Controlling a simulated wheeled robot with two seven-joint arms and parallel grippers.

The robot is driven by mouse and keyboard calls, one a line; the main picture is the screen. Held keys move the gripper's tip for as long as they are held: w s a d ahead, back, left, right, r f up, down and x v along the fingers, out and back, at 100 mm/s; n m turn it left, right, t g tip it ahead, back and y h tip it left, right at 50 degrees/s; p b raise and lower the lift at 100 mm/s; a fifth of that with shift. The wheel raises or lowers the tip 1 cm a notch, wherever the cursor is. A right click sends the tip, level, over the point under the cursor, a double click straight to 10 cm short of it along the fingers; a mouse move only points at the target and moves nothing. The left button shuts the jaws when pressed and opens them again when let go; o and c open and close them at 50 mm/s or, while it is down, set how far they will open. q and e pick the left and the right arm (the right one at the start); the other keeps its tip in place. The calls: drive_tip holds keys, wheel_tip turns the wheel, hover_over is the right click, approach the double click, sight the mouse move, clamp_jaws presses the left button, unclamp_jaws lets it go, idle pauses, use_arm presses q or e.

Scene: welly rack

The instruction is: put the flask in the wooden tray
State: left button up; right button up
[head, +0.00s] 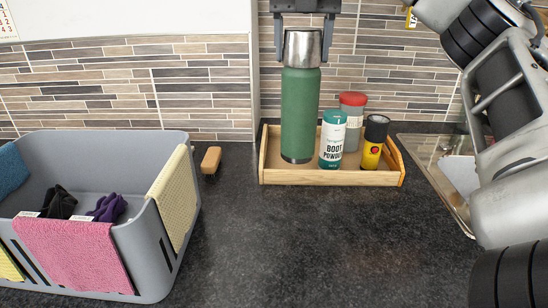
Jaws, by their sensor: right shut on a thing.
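The flask (300,115) is green with a steel cap and is upright. Its lower end is inside the wooden tray (330,178), at the tray's left part. I cannot tell for sure whether its base touches the tray floor. My right gripper (304,50) comes down from the top edge, with its two fingers on either side of the steel cap, shut on the flask. My left gripper is not in view.
The tray also holds a boot powder bottle (333,140), a red-lidded container (352,120) and a yellow-and-black can (374,143). A grey basket (160,270) with cloths and gloves stands left. A wooden-handled brush (211,160) lies between. A metal tray (425,155) is right. The front counter is clear.

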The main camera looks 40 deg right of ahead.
drive_tip(key=shift+w+d, duration=0.1)
drive_tip(key=shift+w, duration=0.6)
drive_tip(key=w+d+f+p, duration=0.2)
drive_tip(key=w+d+f, duration=0.5)
drive_tip(key=w+f, duration=0.1)
drive_tip(key=shift+w+d+f, duration=0.2)
drive_tip(key=shift+w+d, duration=0.2)
drive_tip(key=shift+w, duration=0.5)
drive_tip(key=shift+w+d+f, duration=0.15)
drive_tip(key=shift+f, duration=0.15)
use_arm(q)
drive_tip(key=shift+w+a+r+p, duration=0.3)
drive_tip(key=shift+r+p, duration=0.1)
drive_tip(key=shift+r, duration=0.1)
use_arm(e)
wheel_tip(320, 180, down, 4)
drive_tip(key=shift+w+d+r, duration=0.1)
drive_tip(key=shift+w+d, duration=0.05)
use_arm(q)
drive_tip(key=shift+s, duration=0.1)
